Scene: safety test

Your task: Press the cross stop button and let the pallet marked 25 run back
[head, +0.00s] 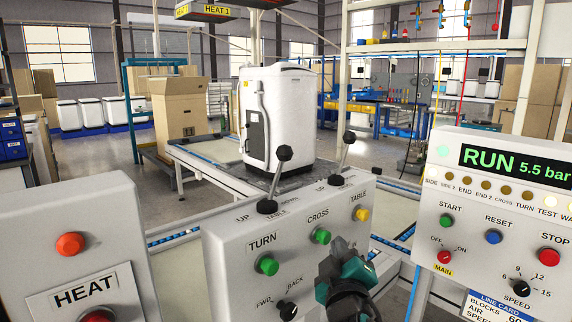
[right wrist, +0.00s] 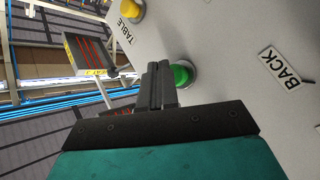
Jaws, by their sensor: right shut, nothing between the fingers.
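The grey control panel (head: 225,262) stands in front of me. It carries a green CROSS button (head: 322,236), a green TURN button (head: 267,265) and a yellow TABLE button (head: 362,214). No pallet number 25 is readable. My left gripper is not in view.
Two black-knobbed levers (head: 284,154) rise from the panel's top. A white appliance (head: 275,115) stands on the conveyor table behind. The RUN display box (head: 500,220) is at the right, the HEAT box (head: 70,240) at the left.

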